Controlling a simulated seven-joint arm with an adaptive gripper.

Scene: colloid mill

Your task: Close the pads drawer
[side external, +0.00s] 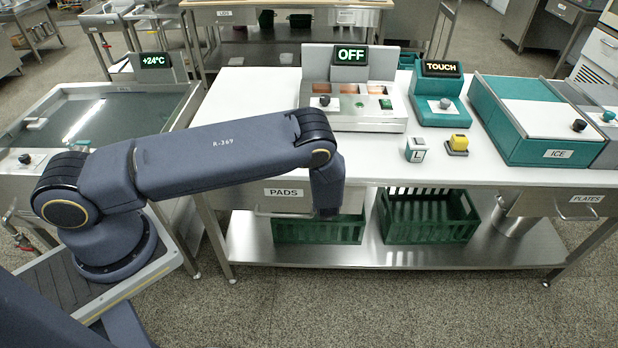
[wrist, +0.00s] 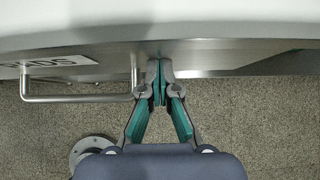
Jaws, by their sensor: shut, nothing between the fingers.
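The pads drawer (side external: 244,198) is under the left part of the white-topped table, with a PADS label (side external: 284,192) and a bar handle (side external: 283,214). I see no clear gap between its front and the table edge. In the wrist view the drawer front (wrist: 115,60) runs below the white top, with the handle (wrist: 75,98) at left. My gripper (wrist: 158,84) is shut and empty, right of the handle, its fingertips at or very near the drawer front; contact is unclear. In the side view my wrist hides the fingers and the drawer's right end.
Green crates (side external: 425,218) stand on the lower shelf (side external: 380,256). A plates drawer (side external: 540,204) is at the table's right. The tabletop (side external: 270,92) holds an OFF-display machine (side external: 388,122), a TOUCH unit (side external: 440,105) and an ICE box (side external: 560,140). Floor in front is clear.

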